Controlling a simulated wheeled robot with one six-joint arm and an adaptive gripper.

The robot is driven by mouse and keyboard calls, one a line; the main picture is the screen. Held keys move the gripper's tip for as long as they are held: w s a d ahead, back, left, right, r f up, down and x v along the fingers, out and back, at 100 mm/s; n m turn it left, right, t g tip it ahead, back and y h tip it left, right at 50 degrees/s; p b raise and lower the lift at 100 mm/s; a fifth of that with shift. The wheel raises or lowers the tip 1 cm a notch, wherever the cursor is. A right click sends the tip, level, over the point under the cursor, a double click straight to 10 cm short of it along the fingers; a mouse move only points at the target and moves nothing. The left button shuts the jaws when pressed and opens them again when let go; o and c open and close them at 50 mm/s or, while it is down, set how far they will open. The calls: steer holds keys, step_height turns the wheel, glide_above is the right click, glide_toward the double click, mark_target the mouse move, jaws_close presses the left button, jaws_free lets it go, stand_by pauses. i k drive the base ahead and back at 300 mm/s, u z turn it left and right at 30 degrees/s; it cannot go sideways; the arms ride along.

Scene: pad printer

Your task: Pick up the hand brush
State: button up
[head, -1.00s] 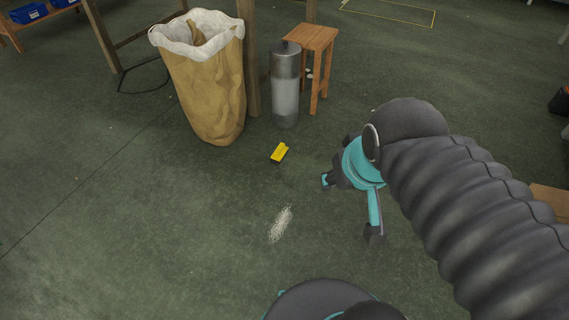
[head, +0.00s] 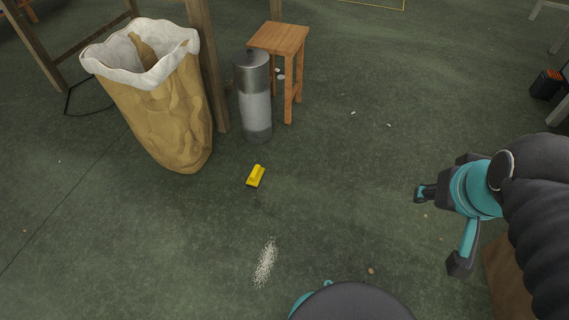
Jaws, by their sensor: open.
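The hand brush (head: 257,175) is a small yellow block with a dark underside. It lies on the green floor near the middle of the head view, in front of the grey cylinder. My gripper (head: 438,230) is at the right of the view, open and empty, its two fingers spread toward the left. It is well to the right of the brush and apart from it.
A tan paper sack (head: 165,110) with a white liner stands at the left. A grey cylinder (head: 255,100) and a wooden stool (head: 279,42) stand behind the brush. A pale pile of grains (head: 265,262) lies in front. The floor between brush and gripper is mostly clear.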

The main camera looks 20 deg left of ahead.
mark_target(255, 177)
steer(key=z, duration=0.1)
steer(key=i, duration=0.6)
steer(key=u, duration=0.7)
steer(key=i, duration=0.5)
steer(key=u, duration=0.55)
